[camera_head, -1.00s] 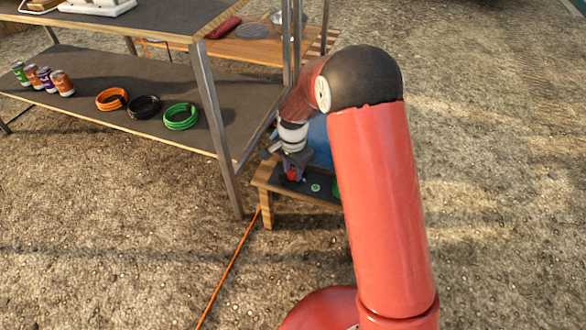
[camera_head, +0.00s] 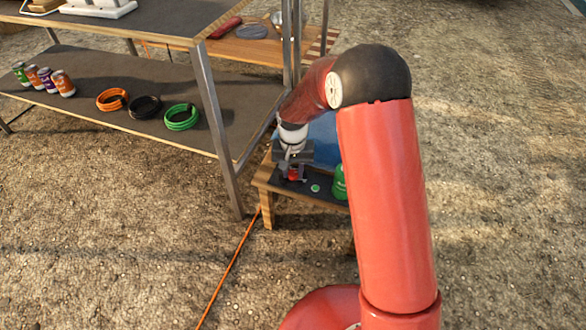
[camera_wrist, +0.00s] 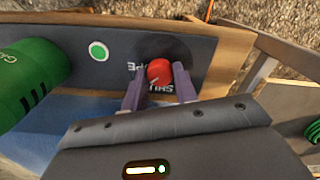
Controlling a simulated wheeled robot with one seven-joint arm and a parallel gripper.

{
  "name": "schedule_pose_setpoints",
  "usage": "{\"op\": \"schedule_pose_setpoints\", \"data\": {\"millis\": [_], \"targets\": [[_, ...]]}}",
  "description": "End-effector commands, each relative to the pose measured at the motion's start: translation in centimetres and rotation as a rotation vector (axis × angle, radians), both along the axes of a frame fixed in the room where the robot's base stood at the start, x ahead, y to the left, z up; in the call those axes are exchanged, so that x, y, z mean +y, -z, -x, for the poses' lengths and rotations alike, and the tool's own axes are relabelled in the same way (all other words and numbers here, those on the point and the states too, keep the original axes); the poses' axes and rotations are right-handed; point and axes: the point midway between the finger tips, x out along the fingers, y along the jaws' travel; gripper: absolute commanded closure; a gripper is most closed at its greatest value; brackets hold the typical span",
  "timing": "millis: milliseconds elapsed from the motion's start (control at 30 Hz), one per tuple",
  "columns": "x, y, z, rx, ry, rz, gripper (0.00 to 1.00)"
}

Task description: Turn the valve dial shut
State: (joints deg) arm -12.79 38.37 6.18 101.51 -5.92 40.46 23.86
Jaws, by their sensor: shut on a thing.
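The red valve dial (camera_wrist: 160,73) sits on a dark panel (camera_wrist: 195,50) with white lettering beside it, partly readable as "SHUT" and "OPE". In the head view the dial (camera_head: 293,173) shows as a small red spot on the low wooden bench. My gripper (camera_wrist: 160,88) is shut on the dial, with one finger on each side of it. In the head view my gripper (camera_head: 293,168) points down at the dial and partly covers it.
A green bottle-like object (camera_wrist: 30,80) and a round green disc (camera_wrist: 98,51) are near the dial. A metal-legged table (camera_head: 215,130) stands left of the bench (camera_head: 265,185), with hose coils (camera_head: 182,117) and cans (camera_head: 62,84) on its lower shelf. An orange cord (camera_head: 235,262) lies on the ground.

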Motion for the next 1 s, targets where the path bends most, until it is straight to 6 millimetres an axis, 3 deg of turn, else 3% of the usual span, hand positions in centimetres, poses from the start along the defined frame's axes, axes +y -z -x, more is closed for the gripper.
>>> {"op": "schedule_pose_setpoints", "data": {"millis": [600,1000], "targets": [[-0.03,-0.09,-0.03,0.000,-0.556,-0.001,0.94],[0.01,-0.08,-0.04,-0.002,-0.758,-0.001,0.94]]}}
